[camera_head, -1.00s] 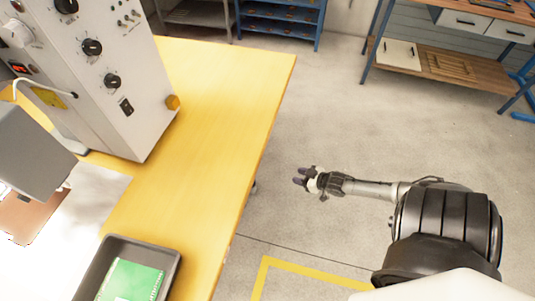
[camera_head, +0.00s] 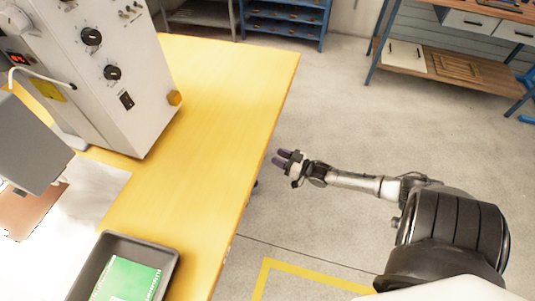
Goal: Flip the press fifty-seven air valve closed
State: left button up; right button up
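The press (camera_head: 130,110) is a grey-white control cabinet with black knobs, standing on the yellow table at the left. A small yellow-orange fitting (camera_head: 175,98) sticks out low on its right edge; I cannot tell for sure that it is the air valve, or its position. My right gripper (camera_head: 281,158) is just off the table's right edge, over the floor, to the right of and below the fitting in the picture. Its two dark purple fingertips look apart, with nothing between them. My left gripper is not in view.
The yellow table (camera_head: 215,110) is bare between the press and its right edge. A dark tray (camera_head: 165,262) with a green board (camera_head: 128,280) is at the near side. A blue shelf (camera_head: 285,22) and a workbench (camera_head: 470,72) stand far back.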

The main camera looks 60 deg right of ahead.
jog(key=shift+w+b, duration=0.8)
jog(key=shift+w, duration=1.9)
